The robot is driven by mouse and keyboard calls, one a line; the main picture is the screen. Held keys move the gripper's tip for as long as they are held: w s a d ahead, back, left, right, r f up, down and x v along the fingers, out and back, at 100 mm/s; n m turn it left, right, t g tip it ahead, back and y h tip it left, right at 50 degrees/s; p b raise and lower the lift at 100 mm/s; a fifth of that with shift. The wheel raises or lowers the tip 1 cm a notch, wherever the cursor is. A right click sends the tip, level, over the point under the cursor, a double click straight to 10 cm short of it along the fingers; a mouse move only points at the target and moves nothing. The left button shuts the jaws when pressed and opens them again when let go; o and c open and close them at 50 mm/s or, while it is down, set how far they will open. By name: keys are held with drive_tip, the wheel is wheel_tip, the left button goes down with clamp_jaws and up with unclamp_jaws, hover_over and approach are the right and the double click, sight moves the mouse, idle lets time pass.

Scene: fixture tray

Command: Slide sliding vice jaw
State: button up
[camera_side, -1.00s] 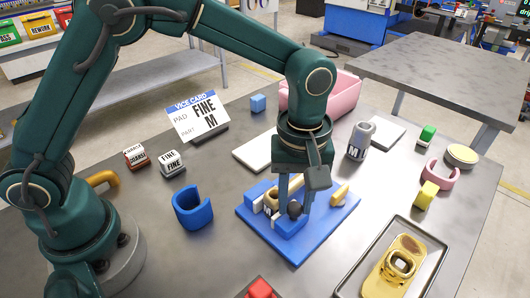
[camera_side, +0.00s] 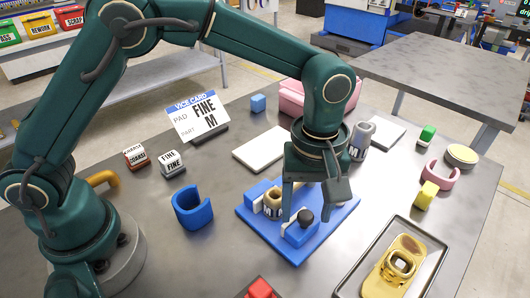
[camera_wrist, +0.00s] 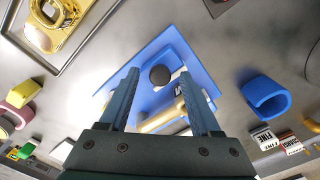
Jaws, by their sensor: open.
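The vice is a blue base plate (camera_side: 263,235) on the table. A blue fixed block (camera_side: 257,190) with a pale face stands at its left. A tan ring-like part marked M (camera_side: 272,204) sits beside that face. The sliding jaw (camera_side: 297,236) is a blue block with a black round knob (camera_side: 306,215), on the near side of the part. My gripper (camera_side: 307,205) is open over the vice, its fingers on either side of the knob. The wrist view shows the knob (camera_wrist: 160,75) between and beyond the two fingertips (camera_wrist: 160,87); contact cannot be told.
A blue U-shaped piece (camera_side: 191,209) stands to the left. A metal tray (camera_side: 437,243) with a gold part (camera_side: 396,268) lies at front right. A grey cylinder marked M (camera_side: 361,139), a pink bin (camera_side: 292,98) and a card reading FINE M (camera_side: 198,117) stand behind.

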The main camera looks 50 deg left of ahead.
sight(306, 215)
drive_tip(key=shift+r, duration=0.15)
drive_tip(key=shift+r, duration=2.45)
drive_tip(key=s+a+r+t, duration=0.2)
drive_tip(key=s+a+r, duration=0.1)
drive_tip(key=a+r, duration=0.3)
drive_tip(key=s+a+r+t, duration=0.2)
drive_tip(key=s+a+r, duration=0.1)
drive_tip(key=a+r, duration=0.3)
drive_tip(key=s+a+f+m+t, duration=0.1)
drive_tip(key=s+a+f+m, duration=0.3)
drive_tip(key=m, duration=0.5)
wheel_tip(306, 215, down, 3)
drive_tip(key=shift+s+a+f+t, duration=0.15)
drive_tip(key=shift+s+t, duration=0.15)
drive_tip(key=shift+s, duration=0.8)
